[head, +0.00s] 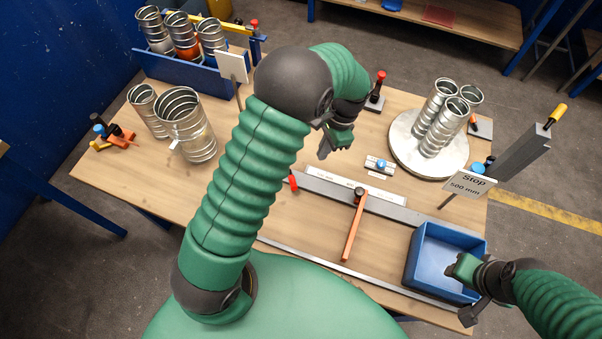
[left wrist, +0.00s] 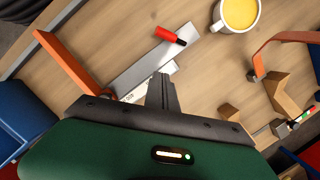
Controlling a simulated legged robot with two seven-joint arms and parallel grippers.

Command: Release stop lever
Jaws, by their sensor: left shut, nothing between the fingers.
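A grey rail (head: 395,211) with a scale strip lies across the table's middle. An orange lever (head: 352,232) with a dark pivot crosses it; an orange bar also shows in the left wrist view (left wrist: 70,60). A red handle (head: 293,181) sits at the rail's left end and in the left wrist view (left wrist: 170,36). I cannot tell which is the stop lever. My left gripper (head: 325,148) is shut and empty above the table behind the rail; its closed fingers (left wrist: 162,92) touch nothing visible. My right gripper (head: 470,312) is by the blue bin, its jaws unclear.
The blue bin (head: 411,262) stands at the front right. A sign (head: 469,184) reads "Stop 500 mm". A block with a blue knob (head: 380,165) lies behind the rail. Metal ducts stand on a round plate (head: 402,150) and at left (head: 188,125). A yellow-filled mug (left wrist: 238,14) shows in the left wrist view.

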